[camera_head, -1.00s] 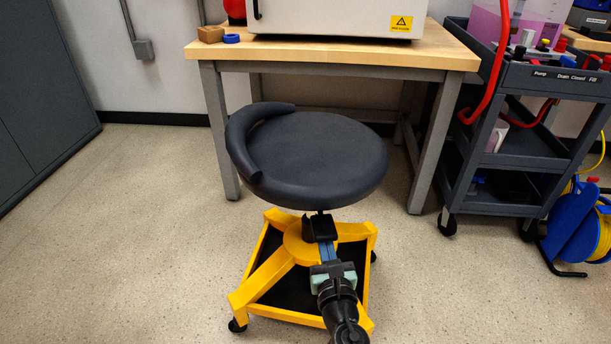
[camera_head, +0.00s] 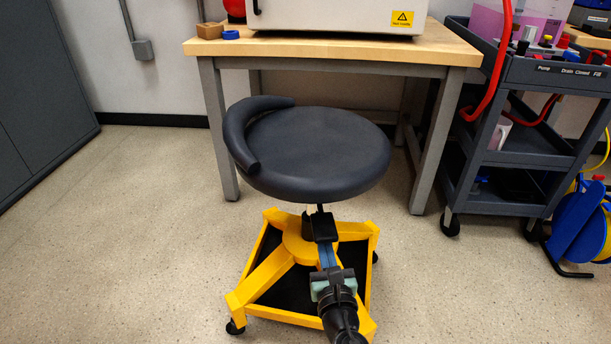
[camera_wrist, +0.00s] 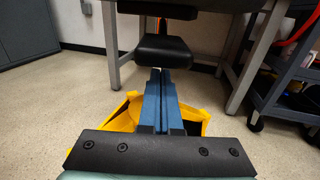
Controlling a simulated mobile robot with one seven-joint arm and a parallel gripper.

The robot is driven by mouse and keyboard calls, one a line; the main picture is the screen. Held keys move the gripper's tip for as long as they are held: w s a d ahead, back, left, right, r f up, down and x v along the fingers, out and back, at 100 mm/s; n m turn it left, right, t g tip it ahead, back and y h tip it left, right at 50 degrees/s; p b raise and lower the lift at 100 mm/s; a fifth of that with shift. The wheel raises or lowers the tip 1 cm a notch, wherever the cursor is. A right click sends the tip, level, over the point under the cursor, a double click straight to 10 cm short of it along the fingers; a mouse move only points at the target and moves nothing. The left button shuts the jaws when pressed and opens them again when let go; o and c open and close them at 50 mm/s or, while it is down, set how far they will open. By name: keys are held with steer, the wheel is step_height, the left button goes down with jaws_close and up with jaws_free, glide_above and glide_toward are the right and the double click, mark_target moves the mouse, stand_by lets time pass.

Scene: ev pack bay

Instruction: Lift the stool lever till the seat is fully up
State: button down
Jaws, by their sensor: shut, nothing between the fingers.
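The stool's dark round seat (camera_head: 315,155) with its curved backrest stands over a yellow four-legged base (camera_head: 262,280) on castors. A short stretch of its post shows beneath the seat. The lever ends in a black paddle (camera_head: 325,228) under the seat's front edge, and this paddle also shows in the wrist view (camera_wrist: 165,50). My gripper (camera_head: 325,246) reaches in from the front with its blue fingers closed together and empty. The fingertips (camera_wrist: 158,75) are at the paddle's near underside, seemingly touching it. The exact contact is hidden.
A wooden-topped bench (camera_head: 330,55) with a white machine stands behind the stool. A dark trolley (camera_head: 525,140) and a blue cable reel (camera_head: 580,230) are at the right. A grey cabinet (camera_head: 40,100) is at the left. The floor around the stool is open.

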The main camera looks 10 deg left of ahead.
steer(key=f+p+v, duration=0.1)
steer(key=p+v, duration=0.1)
steer(key=v, duration=1)
stand_by(0.6)
steer(key=shift+f, duration=0.1)
steer(key=w+d+r+m+t+h+p, duration=0.1)
steer(key=d+r+m+t+h+p, duration=0.2)
steer(key=r+m, duration=1.25)
steer(key=w+d+r+m+t+h+p, duration=0.1)
steer(key=d+r+m+t+h, duration=0.35)
steer(key=r, duration=1.95)
steer(key=s+a+r+m+t+y+p, duration=0.1)
steer(key=s+a+r+m, duration=0.25)
steer(key=r+m, duration=0.4)
steer(key=s+a+r+m+t+y+p, duration=0.15)
steer(key=s+r+m, duration=0.35)
steer(key=r, duration=0.5)
steer(key=s+a+r+m+y+p, duration=0.1)
steer(key=s+a+r+m+p, duration=0.2)
steer(key=r+m, duration=0.4)
step_height(320, 180, up, 39)
steer(key=s+p, duration=0.1)
steer(key=p, duration=3.5)
steer(key=shift+a+n, duration=0.25)
steer(key=shift+n, duration=0.2)
steer(key=shift+s, duration=0.15)
